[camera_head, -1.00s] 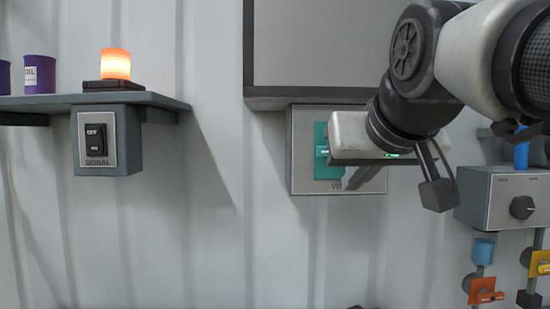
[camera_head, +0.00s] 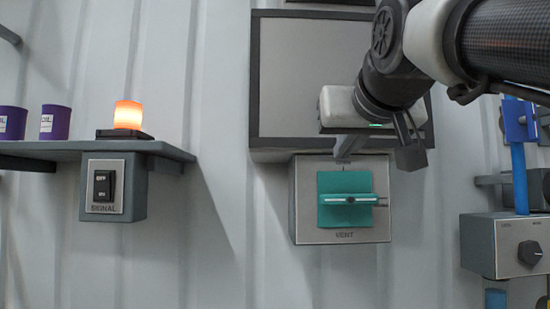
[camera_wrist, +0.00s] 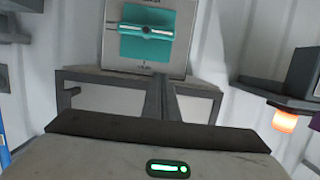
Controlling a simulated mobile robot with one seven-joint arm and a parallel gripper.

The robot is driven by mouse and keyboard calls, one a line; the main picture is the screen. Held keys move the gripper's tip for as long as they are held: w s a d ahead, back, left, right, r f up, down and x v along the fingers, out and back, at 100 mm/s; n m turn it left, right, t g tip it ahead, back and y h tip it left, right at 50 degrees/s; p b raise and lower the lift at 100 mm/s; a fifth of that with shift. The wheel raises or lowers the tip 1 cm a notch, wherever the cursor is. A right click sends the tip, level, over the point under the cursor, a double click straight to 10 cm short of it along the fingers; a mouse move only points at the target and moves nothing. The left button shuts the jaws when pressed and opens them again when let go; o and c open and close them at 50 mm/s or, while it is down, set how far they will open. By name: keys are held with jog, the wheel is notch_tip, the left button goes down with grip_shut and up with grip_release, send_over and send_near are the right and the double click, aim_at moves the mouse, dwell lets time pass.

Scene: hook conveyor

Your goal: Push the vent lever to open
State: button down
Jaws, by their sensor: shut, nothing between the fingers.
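The vent box (camera_head: 300,228) is a grey unit with a metal faceplate and a VENT label. A partly covered label sits at the faceplate's top edge. My gripper (camera_head: 345,150) is shut and empty, just above the lever, in front of the box's top edge; no contact with the lever shows. In the wrist view the lever (camera_wrist: 147,30) lies across the teal plate beyond my closed fingers (camera_wrist: 158,84), and the view appears upside down.
A dark-framed panel (camera_head: 300,75) is on the wall above the vent box. At left, a shelf (camera_head: 60,150) holds purple cans and a lit orange lamp (camera_head: 128,115), above a SIGNAL switch (camera_head: 103,186). A knob box (camera_head: 505,245) is at right. The wall below the vent is clear.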

send_over(349, 200)
jog(key=s+a, duration=0.2)
jog(key=a, duration=0.1)
notch_tip(349, 200, down, 2)
jog(key=f, duration=0.4)
jog(key=shift+w+a+b, duration=0.1)
jog(key=shift+a+b, duration=0.1)
jog(key=shift+b, duration=0.1)
jog(key=shift+w+f, duration=0.1)
jog(key=shift+f, duration=0.05)
jog(key=shift+a+n, duration=0.1)
jog(key=shift+n, duration=0.2)
